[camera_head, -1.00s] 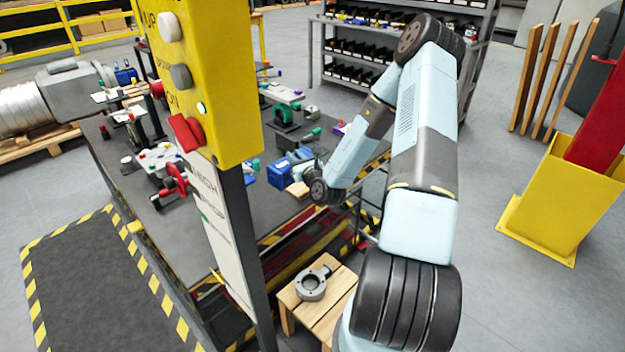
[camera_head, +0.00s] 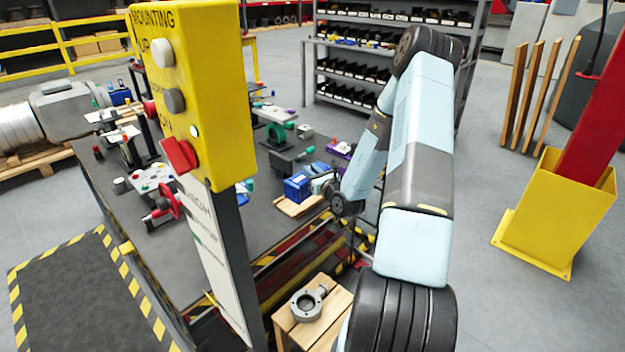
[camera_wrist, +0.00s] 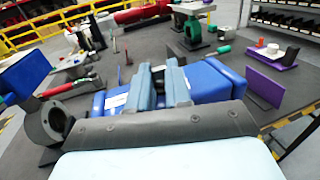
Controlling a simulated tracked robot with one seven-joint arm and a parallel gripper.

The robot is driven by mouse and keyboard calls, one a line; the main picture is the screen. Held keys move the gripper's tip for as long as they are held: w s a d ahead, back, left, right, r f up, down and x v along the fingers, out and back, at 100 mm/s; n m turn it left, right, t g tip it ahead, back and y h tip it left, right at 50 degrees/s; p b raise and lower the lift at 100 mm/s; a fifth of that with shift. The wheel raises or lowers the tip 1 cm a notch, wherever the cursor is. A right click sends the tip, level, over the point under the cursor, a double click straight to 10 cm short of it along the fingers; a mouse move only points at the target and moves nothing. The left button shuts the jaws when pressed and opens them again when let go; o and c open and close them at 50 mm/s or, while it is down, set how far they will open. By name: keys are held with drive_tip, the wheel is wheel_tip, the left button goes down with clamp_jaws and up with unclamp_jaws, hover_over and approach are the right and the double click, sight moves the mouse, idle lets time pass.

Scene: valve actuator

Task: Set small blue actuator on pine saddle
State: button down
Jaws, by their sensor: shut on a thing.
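The small blue actuator (camera_head: 298,187) is at the near right edge of the workbench. My gripper (camera_head: 319,183) meets it from the right. In the wrist view the gripper (camera_wrist: 161,78) has both grey-blue fingers close together, shut on the blue body (camera_wrist: 215,80), which shows on both sides of them. A pale wooden piece, seemingly the pine saddle (camera_head: 296,209), lies just below the actuator in the head view. Whether the actuator touches it is hidden. The wrist view does not clearly show the saddle.
A purple plate (camera_wrist: 265,87) stands right of the actuator. A dark ring-shaped mount (camera_wrist: 45,122) and another blue block (camera_wrist: 25,72) are at left. A yellow button panel (camera_head: 190,90) blocks part of the bench. A wooden stool (camera_head: 325,325) bears a metal ring fitting (camera_head: 308,303).

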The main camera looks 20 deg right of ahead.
drive_tip(key=shift+w+d+f, duration=0.4)
drive_tip(key=shift+w+f, duration=1.5)
drive_tip(key=shift+f, duration=0.05)
drive_tip(key=shift+w+d+f, duration=0.4)
drive_tip(key=shift+w+f, duration=1.45)
drive_tip(key=shift+f, duration=0.1)
drive_tip(key=shift+w+d+f, duration=0.4)
drive_tip(key=shift+w+f, duration=1.5)
drive_tip(key=shift+f, duration=0.05)
drive_tip(key=c, duration=1.5)
unclamp_jaws()
drive_tip(key=shift+f, duration=0.15)
drive_tip(key=o, duration=0.4)
drive_tip(key=shift+s, duration=0.1)
drive_tip(key=shift+o, duration=0.2)
